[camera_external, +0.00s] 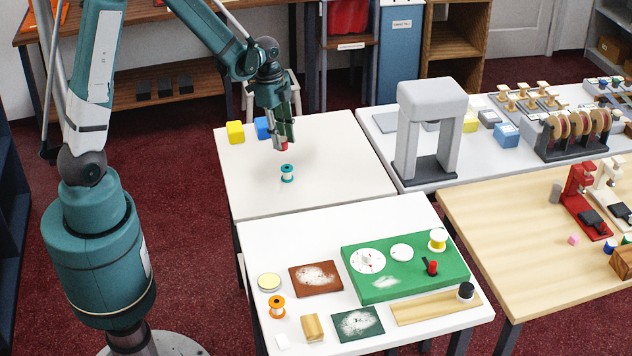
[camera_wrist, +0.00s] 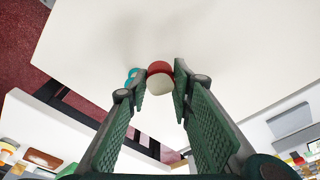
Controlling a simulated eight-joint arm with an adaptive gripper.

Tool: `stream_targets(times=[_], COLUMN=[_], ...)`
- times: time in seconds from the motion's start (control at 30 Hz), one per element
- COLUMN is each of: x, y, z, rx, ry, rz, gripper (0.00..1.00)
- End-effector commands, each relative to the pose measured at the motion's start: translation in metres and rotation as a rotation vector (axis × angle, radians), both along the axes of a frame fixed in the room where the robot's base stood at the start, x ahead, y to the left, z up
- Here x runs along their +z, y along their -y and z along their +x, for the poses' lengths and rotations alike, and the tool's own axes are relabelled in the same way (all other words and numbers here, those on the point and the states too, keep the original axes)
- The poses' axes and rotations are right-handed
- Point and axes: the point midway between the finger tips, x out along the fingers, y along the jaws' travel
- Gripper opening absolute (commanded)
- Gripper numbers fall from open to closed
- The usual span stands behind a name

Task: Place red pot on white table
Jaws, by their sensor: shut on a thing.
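The red pot (camera_wrist: 159,69) is small, with a red part and a cream part, and sits between the fingertips of my gripper (camera_wrist: 160,84) in the wrist view. In the external view only a bit of the red pot (camera_external: 284,146) shows at the tips of my gripper (camera_external: 283,142); the fingers hide the rest. My gripper points down and is shut on it, over the far white table (camera_external: 340,180). Whether the pot touches the tabletop is hard to tell. A second white table (camera_external: 262,240) stands nearer the camera.
A teal spool (camera_external: 287,173) stands close to the pot on the far white table. A yellow cube (camera_external: 235,132) and a blue cube (camera_external: 263,128) are at its back left. Its right and front are clear. A grey arch-shaped stand (camera_external: 405,130) is to the right.

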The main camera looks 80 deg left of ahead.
Motion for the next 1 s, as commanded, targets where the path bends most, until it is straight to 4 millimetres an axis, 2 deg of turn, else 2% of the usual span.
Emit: stream_targets(times=[0.1, 0.33, 1.0], x=[0.014, 0.027, 0.029], y=[0.0, 0.0, 0.0], z=[0.0, 0.0, 0.0], rx=[0.0, 0.0, 0.0], ry=[0.0, 0.0, 0.0], rz=[0.0, 0.0, 0.0], gripper=[0.09, 0.09, 0.09])
